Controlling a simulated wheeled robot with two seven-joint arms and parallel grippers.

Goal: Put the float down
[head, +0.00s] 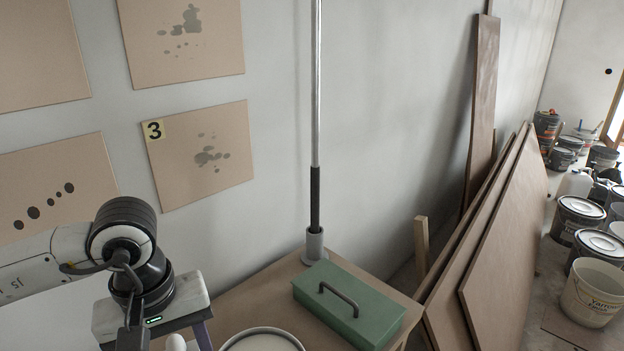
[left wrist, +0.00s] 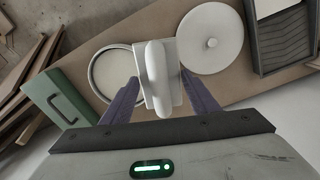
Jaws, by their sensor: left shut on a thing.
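In the left wrist view, the float (left wrist: 157,85) is a pale plate with a thick, rounded white handle. My left gripper (left wrist: 160,80) has its purple fingers on either side of it and is shut on it. The float overlaps the edges of a round pale tub and a white disc in this view; its height above the table is unclear. In the head view, my left gripper (head: 196,340) is at the bottom left, with its fingertips cut off. A bit of the white handle (head: 176,343) shows there. My right gripper is in neither view.
The brown table (head: 238,315) holds the tub (head: 262,341), a green toolbox (head: 348,306) and a pole in a grey base (head: 315,246). The wrist view adds a white disc with a knob (left wrist: 205,40) and a dark ribbed tray (left wrist: 283,38). Boards (head: 500,240) lean right.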

